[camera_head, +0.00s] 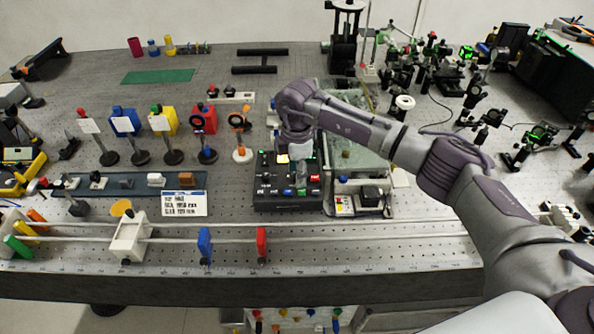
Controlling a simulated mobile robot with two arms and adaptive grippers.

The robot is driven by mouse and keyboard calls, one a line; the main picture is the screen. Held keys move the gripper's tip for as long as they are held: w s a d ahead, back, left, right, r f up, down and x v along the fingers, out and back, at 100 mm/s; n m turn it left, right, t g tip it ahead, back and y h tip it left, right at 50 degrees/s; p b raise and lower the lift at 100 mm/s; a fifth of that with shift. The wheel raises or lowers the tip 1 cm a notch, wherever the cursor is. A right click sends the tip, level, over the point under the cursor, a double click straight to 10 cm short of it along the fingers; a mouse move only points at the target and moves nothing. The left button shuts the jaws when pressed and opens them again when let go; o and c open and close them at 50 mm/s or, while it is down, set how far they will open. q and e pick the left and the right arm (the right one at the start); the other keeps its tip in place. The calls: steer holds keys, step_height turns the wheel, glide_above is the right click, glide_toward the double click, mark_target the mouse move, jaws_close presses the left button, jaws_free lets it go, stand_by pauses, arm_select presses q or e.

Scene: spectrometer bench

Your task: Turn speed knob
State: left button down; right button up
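A black control box (262,202) with small lit buttons, displays and controls on its top and front stands near the middle of the bench. The speed knob cannot be told apart from the other small controls at this size. My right arm reaches in from the right, and my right gripper (298,152) points down over the back part of the box. Its fingers are small and partly hidden by the wrist, so I cannot tell whether they are open or touch a control. My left gripper is not in view.
A glass-like tank (362,158) stands right of the box, partly behind my arm. Coloured filters on stands, such as a red one (204,118), are to the left. A rail with a blue slider (204,245) and a red slider (262,244) runs along the front.

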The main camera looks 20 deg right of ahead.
step_height(320, 180, up, 12)
stand_by(0.6)
stand_by(0.4)
